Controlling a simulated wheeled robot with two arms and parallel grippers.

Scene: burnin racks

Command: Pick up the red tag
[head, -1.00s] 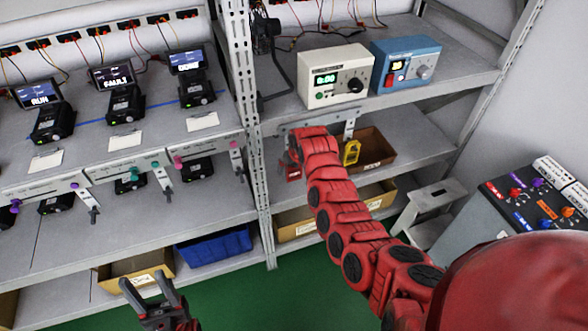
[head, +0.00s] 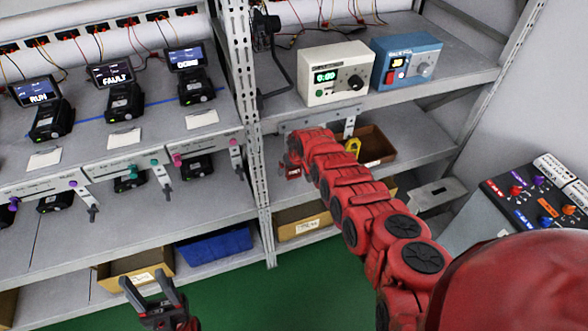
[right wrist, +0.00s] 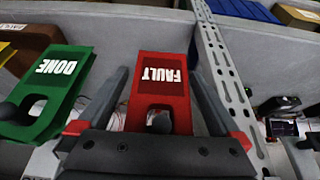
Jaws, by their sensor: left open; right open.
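The red tag (right wrist: 162,90), marked FAULT, fills the middle of the right wrist view, its lettering upside down. It has a cut-out near its lower end. My right gripper (right wrist: 159,76) is open, with one finger on each side of the tag; I cannot tell whether they touch it. In the head view a small red piece, apparently this tag (head: 292,171), shows below the end of my right arm, which mostly hides the gripper. My left gripper (head: 147,281) is open and empty at the lower left.
A green tag (right wrist: 52,85) marked DONE is left of the red one. A yellow tag (head: 353,146) is partly behind my arm. The metal rack post (right wrist: 222,70) stands close to the right finger. A cream meter (head: 335,75) and blue meter (head: 407,62) sit on the shelf above.

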